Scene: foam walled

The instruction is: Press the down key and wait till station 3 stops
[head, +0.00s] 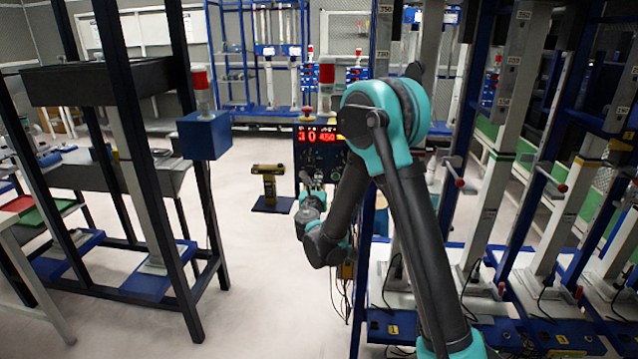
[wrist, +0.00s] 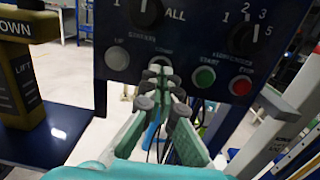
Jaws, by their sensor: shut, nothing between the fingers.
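The dark control panel (wrist: 185,35) fills the upper wrist view, with two black selector knobs above a row of round buttons. The label over the middle pale button (wrist: 161,61) seems to read DOWN; my fingertips partly cover the button. My gripper (wrist: 157,76) is shut and empty, its tips in front of that button; I cannot tell whether they touch it. In the head view the panel (head: 318,158) carries a lit red display (head: 317,136), with my gripper (head: 311,184) before it. Which column is station 3 is not clear.
A pale button (wrist: 117,57), a green button (wrist: 204,77) and a red button (wrist: 240,85) flank the middle one. A yellow-topped post (head: 268,171) stands left of the panel. Racks with columns (head: 493,150) line the right; a dark frame (head: 120,130) stands left.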

